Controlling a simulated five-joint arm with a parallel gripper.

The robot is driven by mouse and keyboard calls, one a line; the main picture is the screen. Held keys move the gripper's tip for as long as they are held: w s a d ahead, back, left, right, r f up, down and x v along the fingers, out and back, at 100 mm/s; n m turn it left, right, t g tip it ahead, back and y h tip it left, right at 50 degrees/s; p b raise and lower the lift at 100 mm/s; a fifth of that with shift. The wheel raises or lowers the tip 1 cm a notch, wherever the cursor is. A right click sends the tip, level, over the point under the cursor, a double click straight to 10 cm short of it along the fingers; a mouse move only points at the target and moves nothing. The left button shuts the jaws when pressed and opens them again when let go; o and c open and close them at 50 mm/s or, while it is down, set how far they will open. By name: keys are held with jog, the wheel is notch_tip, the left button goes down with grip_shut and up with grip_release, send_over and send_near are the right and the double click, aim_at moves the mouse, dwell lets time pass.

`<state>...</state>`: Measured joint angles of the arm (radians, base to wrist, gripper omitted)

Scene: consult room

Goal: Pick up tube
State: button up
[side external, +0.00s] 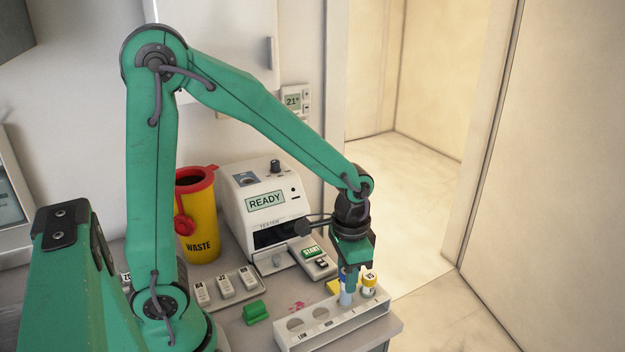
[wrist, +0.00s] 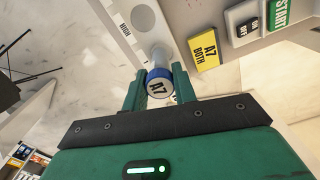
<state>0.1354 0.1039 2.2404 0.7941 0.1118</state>
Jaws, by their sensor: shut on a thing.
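A tube with a blue cap marked A7 (wrist: 158,88) is between the two fingers of my gripper (wrist: 159,82) in the wrist view. My gripper is shut on it near the cap. In the side view my gripper (side external: 352,268) points down over the white rack (side external: 335,333), and the tube (side external: 346,297) shows below it, upright. Its lower end is at the rack; I cannot tell whether it is clear of its hole. Another tube with a yellow cap (side external: 369,281) stands in the rack's right end, close beside my gripper.
The white tester (side external: 266,205) reads READY, with a green START button (side external: 311,251) in front.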

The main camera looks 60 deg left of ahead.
jog(key=s+d+r, duration=0.6)
jog(key=s+d, duration=0.1)
jog(key=d, duration=0.2)
jog(key=shift+r, duration=0.35)
jog(key=shift+a, duration=0.1)
dwell(0.3)
jog(key=w+a+r+n, duration=0.1)
jog(key=w+a, duration=0.1)
jog(key=a, duration=0.1)
jog(key=w+a+r+n, duration=0.1)
jog(key=w+a, duration=0.1)
jog(key=a, duration=0.1)
jog(key=w+a+r+n, duration=0.1)
jog(key=w+a, duration=0.1)
jog(key=a, duration=0.2)
jog(key=shift+w+a+n, duration=0.1)
jog(key=shift+w+n, duration=0.3)
jog(key=w+a+r+n, duration=0.2)
jog(key=a+r+n, duration=0.1)
jog(key=a, duration=0.8)
jog(key=s+a+r+n, duration=0.2)
jog(key=s+a+n, duration=0.1)
jog(key=a, duration=0.8)
jog(key=s+a+r+n, duration=0.2)
jog(key=s+a, duration=0.3)
jog(key=a, duration=0.7)
jog(key=shift+s+r+n, duration=0.3)
jog(key=shift+r+n, duration=0.05)
jog(key=shift+n, duration=0.45)
jog(key=shift+f, duration=0.1)
